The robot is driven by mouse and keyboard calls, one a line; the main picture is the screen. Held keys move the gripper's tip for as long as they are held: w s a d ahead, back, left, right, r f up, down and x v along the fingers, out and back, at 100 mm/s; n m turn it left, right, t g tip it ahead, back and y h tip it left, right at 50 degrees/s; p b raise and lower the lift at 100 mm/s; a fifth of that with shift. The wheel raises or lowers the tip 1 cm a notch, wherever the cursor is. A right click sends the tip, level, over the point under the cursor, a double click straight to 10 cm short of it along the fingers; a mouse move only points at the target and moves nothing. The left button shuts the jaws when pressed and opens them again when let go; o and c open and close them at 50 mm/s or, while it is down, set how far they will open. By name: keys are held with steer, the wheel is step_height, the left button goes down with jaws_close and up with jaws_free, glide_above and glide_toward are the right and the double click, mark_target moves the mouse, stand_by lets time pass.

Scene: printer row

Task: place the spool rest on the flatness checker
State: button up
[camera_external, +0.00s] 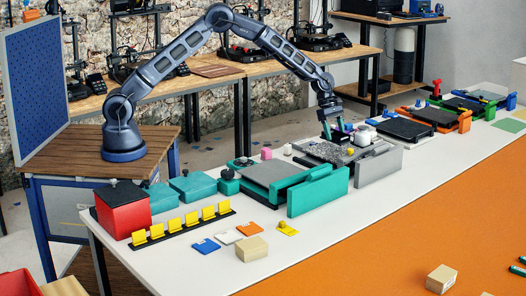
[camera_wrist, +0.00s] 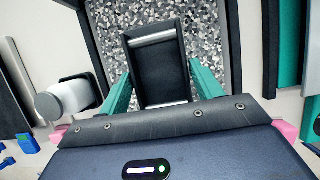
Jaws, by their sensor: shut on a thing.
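My gripper (camera_wrist: 159,82) has two teal fingers, one along each side of a black spool rest (camera_wrist: 160,76) with pale rollers at its two ends. The fingers are shut on it. Behind the spool rest in the wrist view is a grey speckled plate (camera_wrist: 105,22) in a dark frame, which looks like the flatness checker. In the outside view my gripper (camera_external: 337,133) points down over this speckled plate (camera_external: 318,151), near its back edge. The spool rest is too small there to make out clearly. I cannot tell whether it touches the plate.
A grey panel (camera_external: 376,167) stands in front of the plate. A teal printer-like unit (camera_external: 318,190) is to its left, and a black plate unit (camera_external: 404,130) to its right. A white and grey cylinder (camera_wrist: 68,97) is beside the plate. The white table's front strip is partly clear.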

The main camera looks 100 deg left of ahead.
mark_target(334, 140)
steer(key=shift+f, duration=1.95)
steer(key=shift+f, duration=0.1)
steer(key=o, duration=1.3)
